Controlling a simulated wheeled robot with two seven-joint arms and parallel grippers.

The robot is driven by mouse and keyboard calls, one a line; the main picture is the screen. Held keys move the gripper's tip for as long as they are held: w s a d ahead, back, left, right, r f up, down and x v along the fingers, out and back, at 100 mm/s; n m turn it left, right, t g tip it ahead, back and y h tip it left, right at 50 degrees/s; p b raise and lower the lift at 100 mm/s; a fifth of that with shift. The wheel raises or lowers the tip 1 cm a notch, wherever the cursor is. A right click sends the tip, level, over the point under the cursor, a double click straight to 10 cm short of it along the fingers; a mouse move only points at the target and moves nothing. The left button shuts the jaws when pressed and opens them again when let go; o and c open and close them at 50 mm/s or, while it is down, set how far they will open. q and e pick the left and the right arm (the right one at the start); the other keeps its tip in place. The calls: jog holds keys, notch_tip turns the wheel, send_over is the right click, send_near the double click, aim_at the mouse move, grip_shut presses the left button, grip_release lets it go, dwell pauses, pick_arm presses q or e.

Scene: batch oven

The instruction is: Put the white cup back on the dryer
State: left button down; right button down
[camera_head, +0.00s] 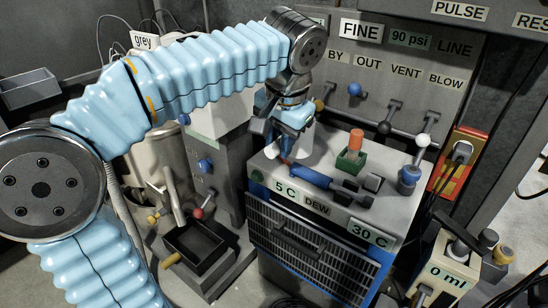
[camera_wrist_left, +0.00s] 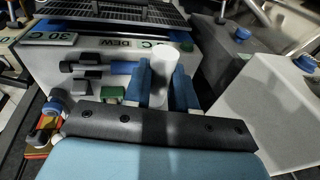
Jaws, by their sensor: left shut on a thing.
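The white cup (camera_head: 304,143) is between the blue fingers of my left gripper (camera_head: 290,138), at the back left of the dryer top. In the left wrist view the cup (camera_wrist_left: 163,62) stands between the two blue fingers (camera_wrist_left: 164,88), which are shut on it. The dryer (camera_head: 262,171) is a grey box labelled 5 C, DEW and 30 C, with a dark grille in front. The cup looks upright and very low over the dryer top; I cannot tell whether it touches. The fingers hide part of it. My right gripper is not in view.
A blue and grey valve fitting (camera_head: 328,183) lies along the dryer top beside the cup. A green block with an orange cap (camera_head: 352,156) and a blue knob (camera_head: 409,178) are farther right. A grey column (camera_head: 214,168) stands close on the left. A labelled valve panel (camera_head: 385,75) rises behind.

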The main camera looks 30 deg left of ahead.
pick_arm(q)
jog(key=w+a+f+b, duration=0.1)
jog(key=w+a+f, duration=0.4)
jog(key=a+f, duration=0.4)
jog(key=shift+d+x, duration=0.25)
jog(key=shift+x, duration=1)
jog(key=shift+f, duration=0.1)
jog(key=c, duration=1.4)
grip_release()
jog(key=shift+f, duration=0.1)
jog(key=o, duration=0.5)
